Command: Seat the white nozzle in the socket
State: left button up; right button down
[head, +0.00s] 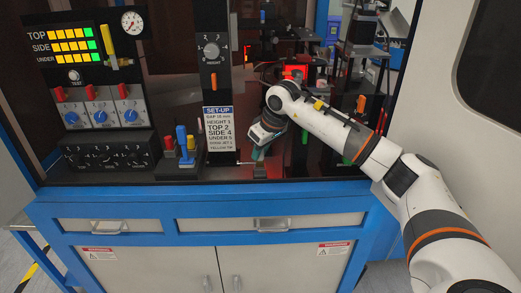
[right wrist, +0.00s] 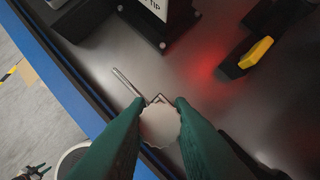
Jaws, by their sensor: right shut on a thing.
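My right gripper (head: 257,153) is low over the front of the dark work surface, right of the set-up sign. In the right wrist view, its green fingers (right wrist: 158,120) are shut on a pale round thing with a scalloped edge (right wrist: 160,127). A thin bent metal rod (right wrist: 127,82) shows just beyond it; I cannot tell if they are joined. I cannot tell whether the held thing is the white nozzle. A small rack (head: 180,166) left of the sign holds red, blue and yellow pieces. I cannot make out the socket. My left gripper is not in view.
The set-up sign (head: 218,128) stands on a dark post close left of my gripper. A yellow piece on a dark block (right wrist: 257,52) is beyond the fingers. A control panel (head: 102,110) with knobs is at left. The blue cabinet edge (head: 150,197) bounds the front.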

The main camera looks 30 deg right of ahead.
jog(key=shift+f+b, duration=0.8)
jog(key=shift+f, duration=0.35)
dwell(0.4)
jog(key=c, duration=0.8)
grip_release()
jog(key=shift+r+p, duration=3)
jog(key=shift+r, duration=1.05)
